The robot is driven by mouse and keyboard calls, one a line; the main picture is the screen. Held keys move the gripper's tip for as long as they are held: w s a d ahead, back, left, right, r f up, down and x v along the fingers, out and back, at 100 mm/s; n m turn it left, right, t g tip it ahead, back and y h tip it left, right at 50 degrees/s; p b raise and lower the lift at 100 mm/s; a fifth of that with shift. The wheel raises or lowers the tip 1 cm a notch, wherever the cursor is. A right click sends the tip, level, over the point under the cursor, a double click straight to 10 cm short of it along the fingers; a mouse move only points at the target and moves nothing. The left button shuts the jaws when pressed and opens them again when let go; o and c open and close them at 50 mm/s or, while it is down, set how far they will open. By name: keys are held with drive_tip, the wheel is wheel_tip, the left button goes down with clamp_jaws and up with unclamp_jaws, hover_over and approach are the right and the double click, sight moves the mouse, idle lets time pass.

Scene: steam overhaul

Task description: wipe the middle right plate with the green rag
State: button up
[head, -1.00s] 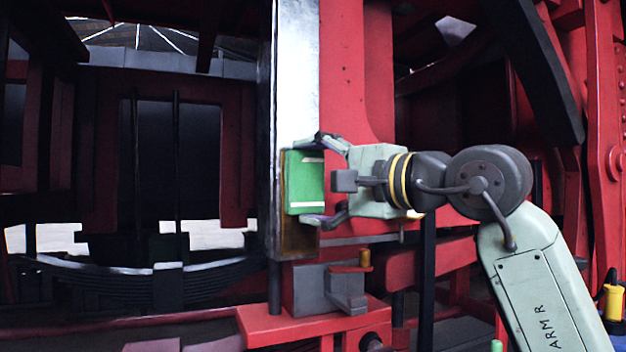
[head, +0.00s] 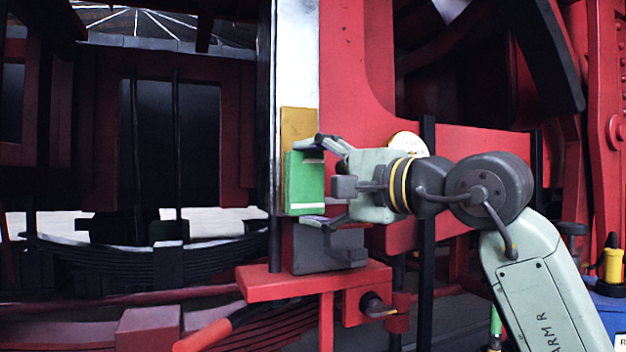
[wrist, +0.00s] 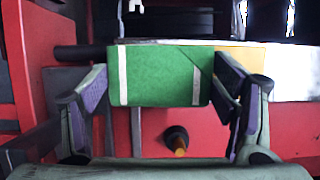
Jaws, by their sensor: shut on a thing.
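My gripper (head: 318,182) is shut on the green rag (head: 305,190), a block-like pad with pale stripes. The rag is upright at the lower part of a tall, narrow plate (head: 298,60), bright silver above with a tan patch (head: 297,125) showing just above the rag. The rag hides the plate's lower part. In the wrist view the rag (wrist: 160,78) lies between the two fingers, with the tan patch (wrist: 240,57) and silver metal (wrist: 290,72) beyond it to the right. I cannot tell whether rag and plate touch.
A grey block (head: 325,250) on a red ledge (head: 300,280) stands just below the rag. A red frame wall (head: 355,90) rises right of the plate. A dark leaf spring (head: 110,260) lies at left. A dark post (head: 428,220) stands near my wrist.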

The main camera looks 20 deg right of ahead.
sight(310, 211)
drive_tip(key=shift+f+b, duration=1.5)
drive_tip(key=shift+f, duration=0.55)
drive_tip(key=shift+s+d+b, duration=0.1)
drive_tip(key=shift+s+b, duration=0.35)
drive_tip(key=shift+s, duration=2.5)
drive_tip(key=shift+s, duration=1.5)
